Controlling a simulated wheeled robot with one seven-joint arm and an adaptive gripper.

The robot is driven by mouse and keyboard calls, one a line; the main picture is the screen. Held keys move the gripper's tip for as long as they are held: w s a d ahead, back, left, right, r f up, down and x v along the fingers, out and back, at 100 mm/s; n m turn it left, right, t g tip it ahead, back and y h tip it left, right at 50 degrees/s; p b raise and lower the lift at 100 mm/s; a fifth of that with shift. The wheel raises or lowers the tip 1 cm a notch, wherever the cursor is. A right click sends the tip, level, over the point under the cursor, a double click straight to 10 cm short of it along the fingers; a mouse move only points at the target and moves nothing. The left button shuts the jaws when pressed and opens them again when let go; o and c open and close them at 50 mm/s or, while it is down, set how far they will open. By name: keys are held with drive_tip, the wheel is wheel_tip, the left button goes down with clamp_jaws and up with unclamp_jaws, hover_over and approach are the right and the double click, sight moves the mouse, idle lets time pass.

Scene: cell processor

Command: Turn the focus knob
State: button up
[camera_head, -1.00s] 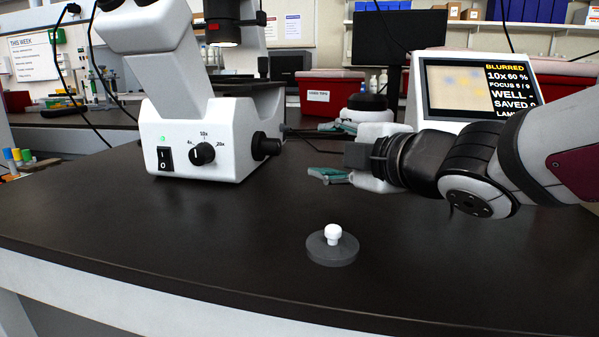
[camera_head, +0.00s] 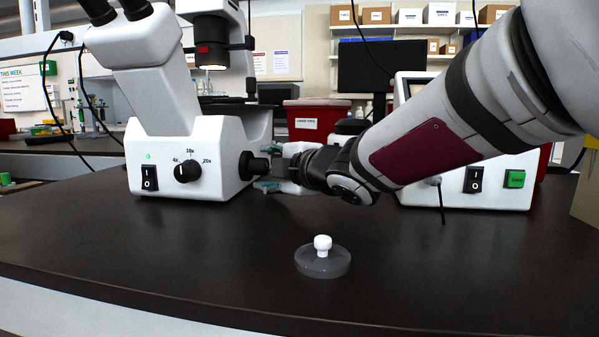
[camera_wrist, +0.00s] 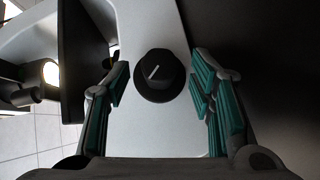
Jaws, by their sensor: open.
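The white microscope (camera_head: 215,150) stands at the left of the bench. Its black focus knob (camera_head: 251,166) sticks out from its right side. In the wrist view the focus knob (camera_wrist: 160,76) is a round black dial with a white pointer line, facing me. My gripper (camera_head: 269,167) is at the knob's right side with its teal-padded fingers open. In the wrist view one finger lies on each side of the knob, with gaps between pads and knob. In the head view, my gripper partly overlaps the knob's outer end.
A marked selector dial (camera_head: 187,171) and a power switch (camera_head: 149,178) are on the microscope's front. A grey disc (camera_head: 310,265) with a white knob (camera_head: 323,244) lies on the bench in front. The front bench is otherwise clear.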

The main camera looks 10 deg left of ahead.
drive_tip(key=shift+w+a, duration=0.3)
drive_tip(key=c, duration=1.2)
drive_tip(key=shift+o, duration=0.2)
drive_tip(key=m+g+p, duration=0.1)
drive_tip(key=p, duration=0.5)
drive_tip(key=shift+r+h+p, duration=0.3)
drive_tip(key=shift+p, duration=0.05)
drive_tip(key=m+g+p, duration=0.1)
drive_tip(key=p, duration=0.9)
drive_tip(key=m+g+h+p, duration=0.1)
drive_tip(key=g+p, duration=0.1)
drive_tip(key=p, duration=0.8)
drive_tip(key=shift+d+r, duration=0.1)
drive_tip(key=shift+r, duration=0.1)
drive_tip(key=m+g+p, duration=0.1)
drive_tip(key=p, duration=0.5)
drive_tip(key=shift+w+g, duration=0.15)
drive_tip(key=shift+g, duration=0.25)
drive_tip(key=shift+w+f+m+g+p, duration=0.15)
drive_tip(key=shift+m+g+p, duration=0.45)
drive_tip(key=shift+p, duration=1.5)
